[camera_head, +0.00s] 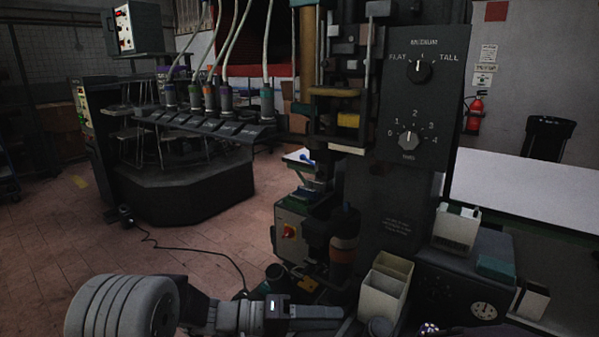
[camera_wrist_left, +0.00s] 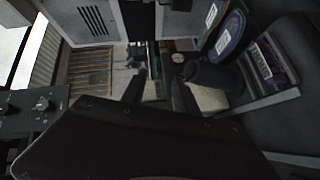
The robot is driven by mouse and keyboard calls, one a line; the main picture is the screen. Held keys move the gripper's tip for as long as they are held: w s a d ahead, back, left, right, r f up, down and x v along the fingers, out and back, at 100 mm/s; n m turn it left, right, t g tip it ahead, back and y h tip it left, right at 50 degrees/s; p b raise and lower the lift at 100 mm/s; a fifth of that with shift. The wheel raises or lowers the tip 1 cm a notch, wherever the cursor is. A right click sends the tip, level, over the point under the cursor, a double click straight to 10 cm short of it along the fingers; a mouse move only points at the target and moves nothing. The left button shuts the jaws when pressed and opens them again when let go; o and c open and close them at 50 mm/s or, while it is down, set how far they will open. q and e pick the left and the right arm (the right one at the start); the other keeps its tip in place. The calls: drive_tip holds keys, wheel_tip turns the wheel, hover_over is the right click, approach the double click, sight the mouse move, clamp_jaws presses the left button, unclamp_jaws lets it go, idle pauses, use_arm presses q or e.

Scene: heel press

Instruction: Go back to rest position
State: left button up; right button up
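My left arm comes in low from the left in the head view. Its dark end, with the left gripper (camera_head: 335,314), lies in front of the press base, close to a cream open-topped bin (camera_head: 385,286). In the left wrist view, the two dark fingers of the left gripper (camera_wrist_left: 160,92) stand apart with nothing held between them. The heel press has a dark control panel (camera_head: 412,110) with two dials, a height selector and a timer. My right gripper does not show in either view.
A second cream bin (camera_head: 456,229) stands on the machine's right side. A white tabletop (camera_head: 530,190) is behind it. A dark machine with hoses (camera_head: 185,185) stands at the left. A cable (camera_head: 190,248) runs over the tiled floor, which is open at the left.

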use_arm(q)
drive_tip(key=s+a+f+m+g+y, duration=0.1)
drive_tip(key=s+a+f+g+y, duration=0.1)
drive_tip(key=s+a+f+y, duration=0.3)
drive_tip(key=s+a+f+g+y, duration=0.1)
drive_tip(key=s+f+y, duration=0.15)
drive_tip(key=s, duration=0.45)
drive_tip(key=s+a+f+n+t+y, duration=0.1)
drive_tip(key=a+f+y, duration=0.3)
drive_tip(key=a, duration=0.4)
drive_tip(key=s+a+f+t+y, duration=0.1)
drive_tip(key=s+a+f+y, duration=0.1)
drive_tip(key=a+f+y, duration=0.45)
drive_tip(key=w+a+r+n+p, duration=0.1)
drive_tip(key=r+p, duration=0.6)
drive_tip(key=r, duration=0.1)
drive_tip(key=w+a+r+n+h+p, duration=0.1)
drive_tip(key=w+r+p, duration=0.1)
drive_tip(key=r+p, duration=0.6)
drive_tip(key=shift+a+r+t+h, duration=0.3)
drive_tip(key=shift+a+r+t, duration=0.05)
drive_tip(key=shift+r+t, duration=0.05)
